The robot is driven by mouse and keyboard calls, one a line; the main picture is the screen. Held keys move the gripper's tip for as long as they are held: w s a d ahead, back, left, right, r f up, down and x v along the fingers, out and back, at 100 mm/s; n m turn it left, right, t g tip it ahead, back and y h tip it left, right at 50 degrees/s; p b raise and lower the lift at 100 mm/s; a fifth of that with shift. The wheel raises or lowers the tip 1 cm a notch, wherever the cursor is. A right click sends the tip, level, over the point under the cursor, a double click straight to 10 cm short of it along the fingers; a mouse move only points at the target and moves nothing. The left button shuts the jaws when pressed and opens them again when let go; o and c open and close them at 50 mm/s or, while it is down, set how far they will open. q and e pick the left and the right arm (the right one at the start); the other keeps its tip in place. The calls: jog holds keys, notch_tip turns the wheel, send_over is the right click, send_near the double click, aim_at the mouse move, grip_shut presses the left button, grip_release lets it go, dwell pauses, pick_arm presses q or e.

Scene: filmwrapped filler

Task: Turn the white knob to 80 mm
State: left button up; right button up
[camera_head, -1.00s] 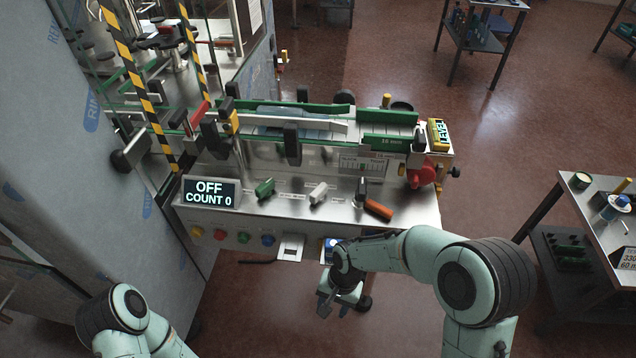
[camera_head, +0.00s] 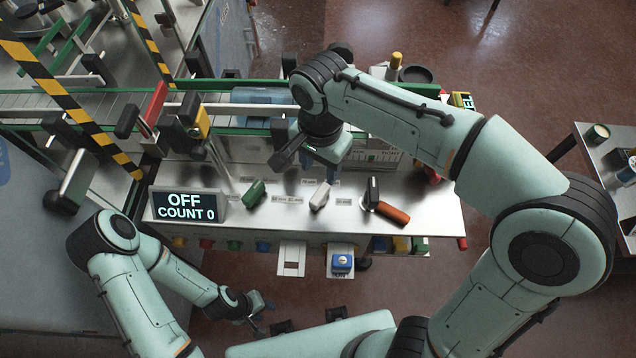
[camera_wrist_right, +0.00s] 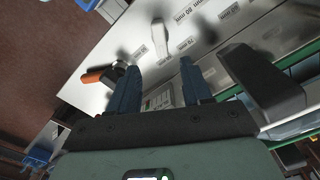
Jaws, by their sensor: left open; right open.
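The white knob (camera_head: 320,196) sits on the steel panel, between the green knob and the orange-handled lever. It also shows in the right wrist view (camera_wrist_right: 160,38), beyond and between the fingertips and apart from them. Small printed labels surround it; one reads 80 mm (camera_wrist_right: 186,11) and another 70 mm (camera_wrist_right: 184,44). My right gripper (camera_head: 320,170) hangs over the panel just behind the white knob, pointing down. Its two blue fingers (camera_wrist_right: 160,82) are open and empty. My left gripper (camera_head: 262,314) is open and empty, low in front of the panel.
The display (camera_head: 184,206) reads OFF, COUNT 0. A green knob (camera_head: 255,193) and an orange-handled lever (camera_head: 388,212) flank the white knob. Conveyor rails and a dark post (camera_wrist_right: 262,85) stand behind, close to the right gripper. Coloured buttons line the front edge.

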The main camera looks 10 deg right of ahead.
aim_at(320, 193)
pick_arm(q)
jog(key=shift+s+f+b, duration=0.6)
jog(key=shift+f+b, duration=0.05)
jog(key=shift+f, duration=0.3)
pick_arm(e)
notch_tip(320, 193, down, 11)
jog(key=shift+f, duration=0.1)
grip_shut()
